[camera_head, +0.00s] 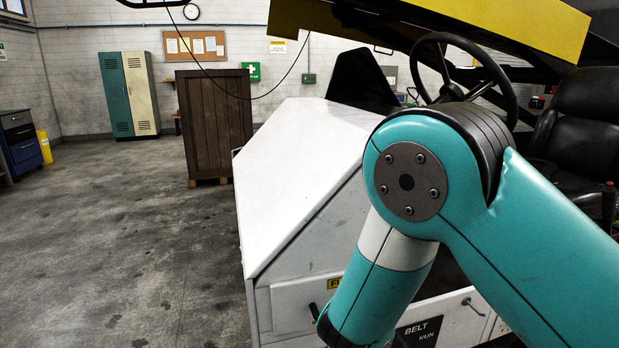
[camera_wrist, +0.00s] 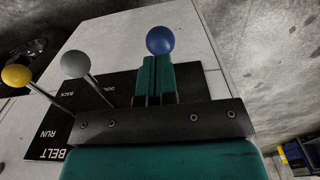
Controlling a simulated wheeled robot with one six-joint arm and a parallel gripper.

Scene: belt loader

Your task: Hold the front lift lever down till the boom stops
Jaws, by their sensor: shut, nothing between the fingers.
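In the wrist view, a lever with a blue ball knob (camera_wrist: 160,40) shows at the tips of my gripper (camera_wrist: 158,60). The teal fingers are closed together with nothing between them. The blue lever's shaft is hidden by the fingers, and I cannot tell whether they touch the knob. A lever with a grey knob (camera_wrist: 76,63) and one with a yellow knob (camera_wrist: 15,76) stand to the left. A black plate (camera_wrist: 100,88) behind them has partly hidden lettering, so the front lift lever's label cannot be read. In the head view my arm hides the levers and gripper.
The white loader body (camera_head: 300,165) fills the middle, with a steering wheel (camera_head: 463,75) and a black seat (camera_head: 585,105) at right. The yellow-edged boom (camera_head: 490,22) spans above. A brown crate (camera_head: 213,120) stands behind. Open concrete floor lies at left.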

